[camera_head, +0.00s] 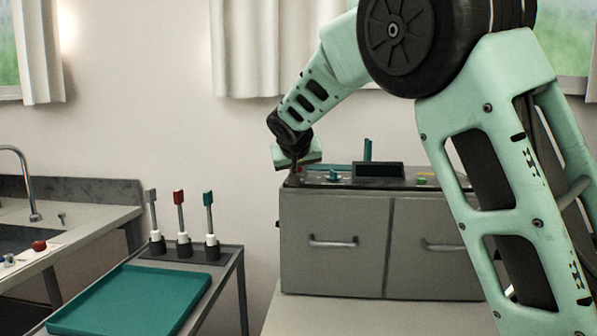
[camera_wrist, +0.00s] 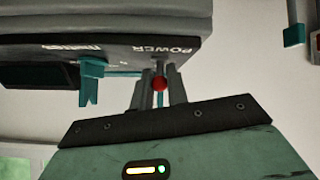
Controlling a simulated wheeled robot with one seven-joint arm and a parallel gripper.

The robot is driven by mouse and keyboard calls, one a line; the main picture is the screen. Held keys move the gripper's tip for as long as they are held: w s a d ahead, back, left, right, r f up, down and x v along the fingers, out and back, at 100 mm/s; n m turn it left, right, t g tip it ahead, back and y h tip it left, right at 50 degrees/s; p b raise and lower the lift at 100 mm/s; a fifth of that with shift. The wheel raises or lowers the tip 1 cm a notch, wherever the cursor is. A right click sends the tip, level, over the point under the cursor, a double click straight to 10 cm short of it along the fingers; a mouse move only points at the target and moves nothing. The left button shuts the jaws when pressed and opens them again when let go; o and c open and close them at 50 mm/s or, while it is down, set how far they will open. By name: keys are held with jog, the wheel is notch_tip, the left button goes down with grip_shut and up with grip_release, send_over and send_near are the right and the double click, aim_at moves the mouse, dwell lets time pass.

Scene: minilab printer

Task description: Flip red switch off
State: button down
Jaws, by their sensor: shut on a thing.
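The red switch (camera_wrist: 160,84) has a round red knob and sits by the POWER label on the dark panel (camera_wrist: 140,47) of the printer. In the wrist view it is between the two fingers of my gripper (camera_wrist: 160,92), which is shut on it. In the head view my gripper (camera_head: 297,165) is at the left end of the printer's top panel, and a bit of the red switch (camera_head: 298,170) shows just below it. The fingers hide part of the switch, so I cannot tell its exact tilt.
A teal knob (camera_head: 333,176), a dark display (camera_head: 378,170) and a green button (camera_head: 422,181) are on the same panel. A stand with grey, red and teal tools (camera_head: 180,215) and a teal tray (camera_head: 135,300) are at the left. A sink counter (camera_head: 90,225) is farther left.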

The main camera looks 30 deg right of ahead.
jog(key=c, duration=1.5)
grip_release()
jog(key=shift+o, duration=0.2)
jog(key=shift+a+r, duration=0.1)
jog(key=b+v, duration=0.2)
jog(key=v, duration=1.5)
jog(key=shift+s+r, duration=0.1)
jog(key=s+a+f+n+g+y+p, duration=0.4)
jog(key=s+a+f+n+y+p, duration=0.15)
jog(key=s+a+f, duration=0.7)
jog(key=s+a+f+n+g+p, duration=0.1)
jog(key=s+f, duration=0.3)
jog(key=s, duration=0.6)
jog(key=s+a+f+n+g+p, duration=0.1)
jog(key=s+f+n+g+p, duration=0.2)
jog(key=s, duration=0.7)
notch_tip(320, 180, down, 2)
jog(key=shift+f+n+g, duration=0.25)
jog(key=shift+n+g, duration=0.05)
jog(key=shift+n, duration=0.55)
